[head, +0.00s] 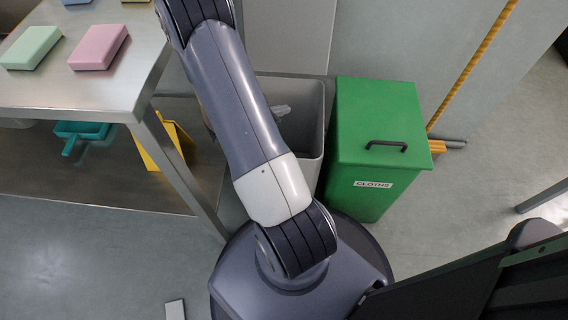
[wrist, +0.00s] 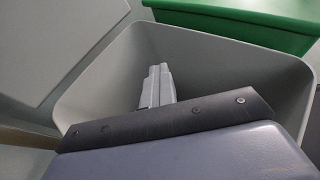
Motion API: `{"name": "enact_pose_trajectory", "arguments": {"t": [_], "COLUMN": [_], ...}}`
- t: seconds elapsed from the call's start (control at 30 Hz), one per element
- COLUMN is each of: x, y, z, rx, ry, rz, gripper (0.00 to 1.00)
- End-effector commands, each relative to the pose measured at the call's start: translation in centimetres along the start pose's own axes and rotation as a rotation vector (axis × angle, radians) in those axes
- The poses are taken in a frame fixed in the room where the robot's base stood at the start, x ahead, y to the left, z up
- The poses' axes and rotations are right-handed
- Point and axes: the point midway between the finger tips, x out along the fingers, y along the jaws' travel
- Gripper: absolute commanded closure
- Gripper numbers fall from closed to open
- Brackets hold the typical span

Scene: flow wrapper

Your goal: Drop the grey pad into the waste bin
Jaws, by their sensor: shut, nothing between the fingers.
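The grey waste bin (head: 305,95) stands open between the steel table and the green bin, partly hidden by my arm in the head view. In the wrist view the bin (wrist: 225,65) fills most of the picture. My gripper (wrist: 156,85) points into its mouth, with its light grey fingers shut and nothing seen between them. I cannot identify the grey pad in either view; my gripper hides part of the bin's inside.
The green CLOTHS bin (head: 375,145) stands right beside the waste bin, its lid closed. The steel table (head: 95,95) at the left holds a green pad (head: 31,47) and a pink pad (head: 98,46). A small pale flat thing (head: 175,309) lies on the floor.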

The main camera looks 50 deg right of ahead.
Motion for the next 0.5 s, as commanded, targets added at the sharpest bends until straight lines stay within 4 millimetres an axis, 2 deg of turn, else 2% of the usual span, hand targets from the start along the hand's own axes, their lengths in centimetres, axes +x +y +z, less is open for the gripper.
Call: {"name": "enact_pose_trajectory", "arguments": {"t": [0.1,0.4,0.5], "x": [0.44,0.45,0.45], "y": [0.02,0.03,0.02], "z": [-1.05,-1.06,-1.06], "rx": [0.000,0.000,0.000], "ry": [0.000,0.000,0.000], "rz": [0.000,0.000,0.000], "gripper": [1.00,1.00,0.93]}}
